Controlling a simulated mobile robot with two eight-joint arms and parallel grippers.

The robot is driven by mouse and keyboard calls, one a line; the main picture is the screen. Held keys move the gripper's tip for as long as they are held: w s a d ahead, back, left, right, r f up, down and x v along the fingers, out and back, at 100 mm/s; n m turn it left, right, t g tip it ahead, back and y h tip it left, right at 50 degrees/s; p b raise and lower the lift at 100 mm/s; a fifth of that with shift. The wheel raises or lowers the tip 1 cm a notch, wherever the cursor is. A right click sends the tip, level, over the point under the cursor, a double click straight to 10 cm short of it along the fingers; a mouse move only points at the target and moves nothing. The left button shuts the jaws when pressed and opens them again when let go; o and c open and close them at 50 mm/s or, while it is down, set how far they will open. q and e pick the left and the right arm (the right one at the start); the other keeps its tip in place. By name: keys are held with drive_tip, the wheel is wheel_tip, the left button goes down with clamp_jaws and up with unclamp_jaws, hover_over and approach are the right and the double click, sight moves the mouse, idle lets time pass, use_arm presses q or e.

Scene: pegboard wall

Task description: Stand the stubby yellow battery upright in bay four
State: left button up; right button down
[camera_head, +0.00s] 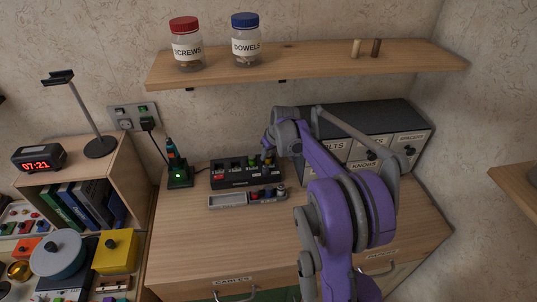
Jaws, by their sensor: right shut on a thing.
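The black charger (232,183) with several bays stands on the wooden desk, with a red piece at its left and green pieces in view. My right gripper (269,148) is over the charger's right end, shut on a small yellow thing, the stubby yellow battery (268,158). The battery is mostly hidden by the gripper, and I cannot tell whether it touches the bay beneath it. A grey tray (227,200) in front of the charger holds several small red and blue batteries at its right. My left gripper is not in view.
A drawer cabinet (411,138) stands behind my right arm. A black stand with a green light (180,176) is left of the charger. A shelf (310,61) with two jars hangs above. The desk's front left (195,245) is clear.

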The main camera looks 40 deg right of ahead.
sight(273, 165)
drive_tip(key=shift+s+a+f, duration=0.1)
drive_tip(key=shift+s+f, duration=0.1)
drive_tip(key=shift+f, duration=0.15)
drive_tip(key=c, duration=0.6)
unclamp_jaws()
drive_tip(key=shift+r, duration=0.25)
drive_tip(key=w+v, duration=0.1)
drive_tip(key=v, duration=0.7)
drive_tip(key=s+a, duration=0.9)
drive_tip(key=a, duration=0.6)
drive_tip(key=shift+n+t+y, duration=0.3)
drive_tip(key=shift+n+t, duration=0.1)
drive_tip(key=shift+n, duration=0.2)
drive_tip(key=s+a+f, duration=0.2)
drive_tip(key=s+a, duration=0.1)
drive_tip(key=s, duration=0.2)
drive_tip(key=s+a+f, duration=0.3)
drive_tip(key=s+a, duration=0.1)
drive_tip(key=s, duration=0.2)
drive_tip(key=s+a+f, duration=0.2)
drive_tip(key=s+a, duration=0.2)
drive_tip(key=s, duration=0.2)
drive_tip(key=shift+a+f+p, duration=0.1)
drive_tip(key=shift+f+p, duration=0.25)
drive_tip(key=shift+f, duration=0.05)
